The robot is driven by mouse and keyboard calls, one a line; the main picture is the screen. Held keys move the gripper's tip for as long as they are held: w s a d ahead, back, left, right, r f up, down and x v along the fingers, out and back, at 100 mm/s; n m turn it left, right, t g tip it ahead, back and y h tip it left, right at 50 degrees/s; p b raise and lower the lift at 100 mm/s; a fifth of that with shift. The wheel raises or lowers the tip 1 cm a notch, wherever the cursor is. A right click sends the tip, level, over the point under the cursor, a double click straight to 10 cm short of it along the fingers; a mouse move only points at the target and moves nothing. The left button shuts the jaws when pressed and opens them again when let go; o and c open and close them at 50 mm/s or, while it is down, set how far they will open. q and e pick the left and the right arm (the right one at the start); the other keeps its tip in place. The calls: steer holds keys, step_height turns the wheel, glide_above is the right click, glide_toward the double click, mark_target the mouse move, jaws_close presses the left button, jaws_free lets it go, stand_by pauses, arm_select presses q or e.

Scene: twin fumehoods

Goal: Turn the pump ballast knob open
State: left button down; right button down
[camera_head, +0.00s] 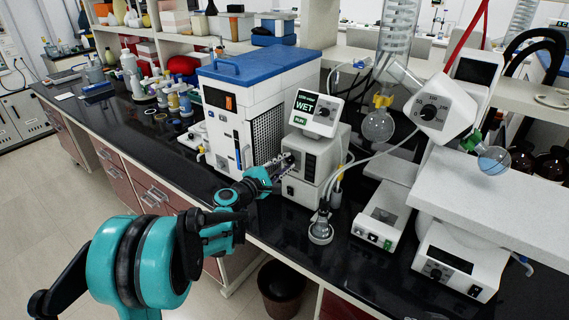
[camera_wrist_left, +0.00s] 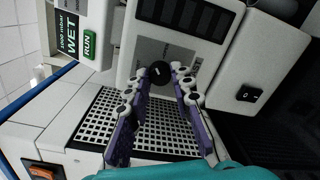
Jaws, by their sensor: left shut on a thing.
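The pump (camera_head: 301,187) is a pale box on the black bench. Its tilted display (camera_head: 316,113) reads WET and RUN, and this display also shows sideways in the left wrist view (camera_wrist_left: 78,36). The ballast knob (camera_wrist_left: 160,72) is small, round and black with a light mark, on the pump's grey panel (camera_wrist_left: 163,51). My left gripper (camera_head: 284,163) reaches the pump's front from the left. In the left wrist view its two purple-and-white fingers (camera_wrist_left: 160,80) are shut on the knob, one on each side. In the head view the fingers hide the knob. My right gripper is not in view.
A white chiller with a blue lid (camera_head: 262,65) stands close left of the pump. A glass flask (camera_head: 320,230) sits just right of my gripper at the pump's front. A rotary evaporator (camera_head: 436,106) and hotplates (camera_head: 458,262) stand further right.

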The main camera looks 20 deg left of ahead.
arm_select(q)
steer(key=m, duration=0.4)
steer(key=shift+d+m+y, duration=0.1)
steer(key=shift+m+y, duration=0.2)
steer(key=shift+m, duration=1.3)
steer(key=c, duration=1.3)
jaws_free()
steer(key=v, duration=1.2)
